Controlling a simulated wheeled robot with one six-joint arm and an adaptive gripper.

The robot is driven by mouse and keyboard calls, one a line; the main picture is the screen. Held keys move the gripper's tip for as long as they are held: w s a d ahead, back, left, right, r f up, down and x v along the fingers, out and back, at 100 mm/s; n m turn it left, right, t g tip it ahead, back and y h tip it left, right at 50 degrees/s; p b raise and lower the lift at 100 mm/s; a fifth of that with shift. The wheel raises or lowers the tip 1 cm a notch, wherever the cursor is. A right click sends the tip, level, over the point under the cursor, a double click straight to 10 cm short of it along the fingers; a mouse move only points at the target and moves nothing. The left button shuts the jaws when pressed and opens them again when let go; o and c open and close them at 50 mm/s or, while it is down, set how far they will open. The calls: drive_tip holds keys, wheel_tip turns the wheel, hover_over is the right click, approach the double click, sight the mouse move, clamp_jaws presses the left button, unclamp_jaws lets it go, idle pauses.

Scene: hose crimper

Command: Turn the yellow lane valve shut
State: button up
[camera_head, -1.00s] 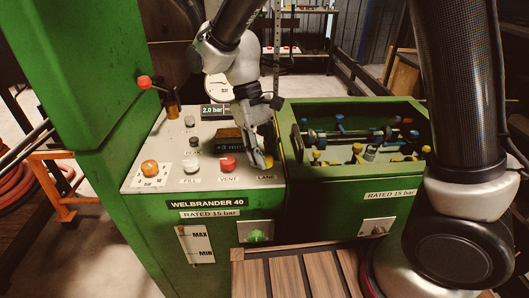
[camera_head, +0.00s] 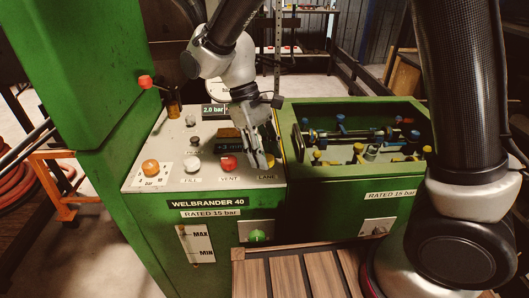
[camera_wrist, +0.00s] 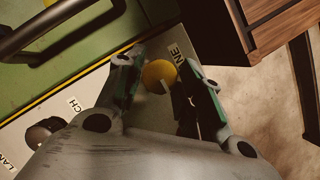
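The yellow lane valve is a round yellow knob (camera_wrist: 159,75) on the pale panel, with a short pale mark at its lower edge. In the head view a little of it shows (camera_head: 270,161) above the LANE label at the panel's right front corner. My gripper (camera_wrist: 158,62) points down at it, one finger on each side of the knob in the wrist view. The fingers are apart; I cannot tell whether they touch the knob. In the head view my gripper (camera_head: 259,160) hides much of the knob.
A red VENT knob (camera_head: 228,162) and a white FILL knob (camera_head: 192,165) stand left of my gripper. An orange knob (camera_head: 150,167) is farther left. The green trough (camera_head: 355,184) with hose fittings adjoins on the right.

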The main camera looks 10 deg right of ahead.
drive_tip(key=shift+o, duration=0.8)
drive_tip(key=v, duration=1.2)
drive_tip(key=shift+s+d, duration=0.1)
